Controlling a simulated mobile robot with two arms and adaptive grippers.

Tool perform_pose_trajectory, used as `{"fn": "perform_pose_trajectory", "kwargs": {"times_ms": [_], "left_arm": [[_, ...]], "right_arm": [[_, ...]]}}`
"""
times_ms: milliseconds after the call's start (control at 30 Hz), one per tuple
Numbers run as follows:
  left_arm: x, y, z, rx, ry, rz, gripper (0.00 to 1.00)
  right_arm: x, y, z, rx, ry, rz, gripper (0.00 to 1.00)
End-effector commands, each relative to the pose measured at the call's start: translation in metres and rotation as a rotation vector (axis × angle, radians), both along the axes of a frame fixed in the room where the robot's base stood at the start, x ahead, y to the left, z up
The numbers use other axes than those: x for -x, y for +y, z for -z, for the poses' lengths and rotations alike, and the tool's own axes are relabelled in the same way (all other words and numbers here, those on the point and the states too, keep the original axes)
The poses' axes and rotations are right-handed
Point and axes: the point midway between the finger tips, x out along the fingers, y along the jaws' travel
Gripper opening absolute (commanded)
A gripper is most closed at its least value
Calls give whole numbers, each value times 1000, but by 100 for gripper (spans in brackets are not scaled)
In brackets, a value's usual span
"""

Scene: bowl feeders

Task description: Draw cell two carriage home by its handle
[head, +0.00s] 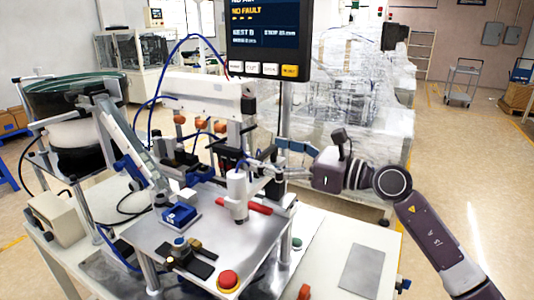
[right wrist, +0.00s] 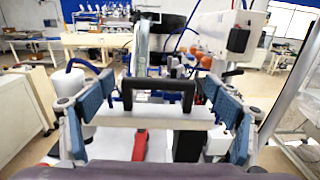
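The carriage handle (right wrist: 160,86) is a black U-shaped grip, upright on a pale bar (right wrist: 150,119) in the right wrist view. My right gripper (right wrist: 158,104) is open, with one blue-padded finger to each side of the handle. Clear gaps show between the pads and the handle. In the head view my right gripper (head: 270,160) reaches in from the right, behind a white cylinder (head: 236,195). The handle is hard to make out there among the fixtures. My left gripper is not in view.
A display (head: 268,38) stands above the cell. A bowl feeder (head: 80,100) and its sloping track (head: 130,140) are at left. A red bar (head: 245,204) and a red button (head: 228,281) are on the metal plate. A grey pad (head: 367,271) lies at the table's right.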

Motion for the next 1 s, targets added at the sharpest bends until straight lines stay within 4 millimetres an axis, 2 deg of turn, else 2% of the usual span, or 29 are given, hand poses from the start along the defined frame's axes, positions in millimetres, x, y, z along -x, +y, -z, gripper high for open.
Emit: {"fn": "perform_pose_trajectory", "kwargs": {"times_ms": [233, 367, 800, 1000], "left_arm": [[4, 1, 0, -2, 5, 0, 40], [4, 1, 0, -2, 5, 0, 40], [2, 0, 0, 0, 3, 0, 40], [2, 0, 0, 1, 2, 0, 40]], "right_arm": [[0, 0, -1, -1, -2, -1, 84], [5, -7, -1, -1, -3, 1, 84], [53, -80, 1, 1, 1, 3, 84], [65, -98, 0, -1, -1, 2, 84]]}}
